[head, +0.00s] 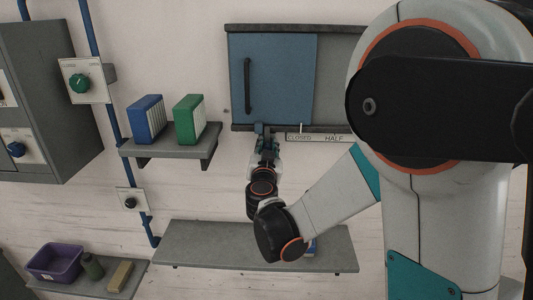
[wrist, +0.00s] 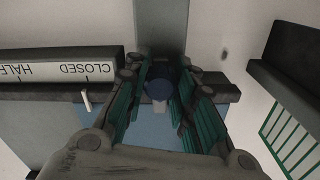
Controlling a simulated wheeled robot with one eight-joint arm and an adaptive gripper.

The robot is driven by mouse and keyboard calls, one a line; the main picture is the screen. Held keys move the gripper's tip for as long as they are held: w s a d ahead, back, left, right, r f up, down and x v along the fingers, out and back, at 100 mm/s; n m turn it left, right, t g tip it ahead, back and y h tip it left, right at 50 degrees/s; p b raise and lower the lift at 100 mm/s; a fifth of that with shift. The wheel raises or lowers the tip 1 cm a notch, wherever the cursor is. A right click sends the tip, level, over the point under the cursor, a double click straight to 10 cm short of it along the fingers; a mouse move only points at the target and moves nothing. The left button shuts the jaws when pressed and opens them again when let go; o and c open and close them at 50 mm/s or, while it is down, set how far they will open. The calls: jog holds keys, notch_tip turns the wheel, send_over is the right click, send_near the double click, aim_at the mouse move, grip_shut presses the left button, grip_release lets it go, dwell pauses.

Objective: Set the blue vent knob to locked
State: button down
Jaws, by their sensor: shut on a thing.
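A blue knob (head: 16,149) sits on a pale plate (head: 28,143) on the grey cabinet at the far left of the head view. Its plate is partly cut by the picture's edge and its markings are too small to read. My gripper (head: 267,134) is far to its right, at the lower rail of the blue sliding panel (head: 285,75). In the wrist view my gripper (wrist: 160,95) is shut on a small dark rounded piece (wrist: 159,87) between its fingers. I cannot tell what this piece belongs to.
The panel has a black handle (head: 247,85); a label strip (head: 318,138) below reads CLOSED and HALF. A green knob (head: 79,83) and a black knob (head: 130,203) are on the left. Shelves hold two binders (head: 189,119) and a purple bin (head: 55,261).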

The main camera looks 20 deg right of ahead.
jog(key=c, duration=1.3)
grip_release()
jog(key=shift+s+a, duration=0.1)
jog(key=v, duration=0.7)
jog(key=shift+s, duration=0.15)
jog(key=shift+b, duration=0.35)
